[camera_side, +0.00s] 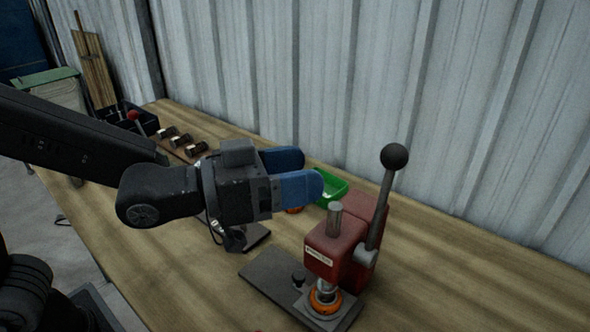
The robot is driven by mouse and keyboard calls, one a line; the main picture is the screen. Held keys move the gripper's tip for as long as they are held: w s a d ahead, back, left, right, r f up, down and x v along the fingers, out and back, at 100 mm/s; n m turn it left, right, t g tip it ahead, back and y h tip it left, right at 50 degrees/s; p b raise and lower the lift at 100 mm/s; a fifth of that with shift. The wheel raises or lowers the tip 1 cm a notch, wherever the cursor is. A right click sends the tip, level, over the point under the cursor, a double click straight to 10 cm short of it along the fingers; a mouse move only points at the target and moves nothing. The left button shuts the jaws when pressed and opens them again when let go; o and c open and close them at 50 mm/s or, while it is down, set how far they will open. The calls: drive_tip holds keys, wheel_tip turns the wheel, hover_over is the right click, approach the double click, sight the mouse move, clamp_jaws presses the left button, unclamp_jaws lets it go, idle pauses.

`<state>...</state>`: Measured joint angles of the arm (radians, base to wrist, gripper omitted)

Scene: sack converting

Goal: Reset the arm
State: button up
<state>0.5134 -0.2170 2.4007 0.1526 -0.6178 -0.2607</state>
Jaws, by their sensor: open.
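My gripper (305,173) has two blue fingers and is open, with nothing seen between them. It is held above the wooden table, pointing right, up and to the left of a red hand press (335,245). The press has a dark base plate, an upright lever with a black ball knob (394,157), and an orange ring (325,300) at its foot. The gripper looks apart from the press. My arm comes in from the left and hides part of the table behind it.
Several metal pieces (182,142) and a black box (140,120) sit at the back left. A corrugated wall (430,90) closes the back. The table's right side (470,280) is clear.

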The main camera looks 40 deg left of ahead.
drive_tip(key=s+a+f+n+g+y, duration=0.25)
drive_tip(key=a+y, duration=0.25)
drive_tip(key=a, duration=0.3)
drive_tip(key=s+a+f+n+g+y, duration=0.2)
drive_tip(key=a+f+g+y, duration=0.15)
drive_tip(key=a, duration=0.55)
drive_tip(key=s+a+f+g+y, duration=0.2)
drive_tip(key=s+a+g, duration=0.1)
drive_tip(key=s, duration=0.4)
drive_tip(key=shift+s+a+n, duration=0.15)
drive_tip(key=shift+a+n, duration=0.1)
drive_tip(key=shift+n, duration=0.2)
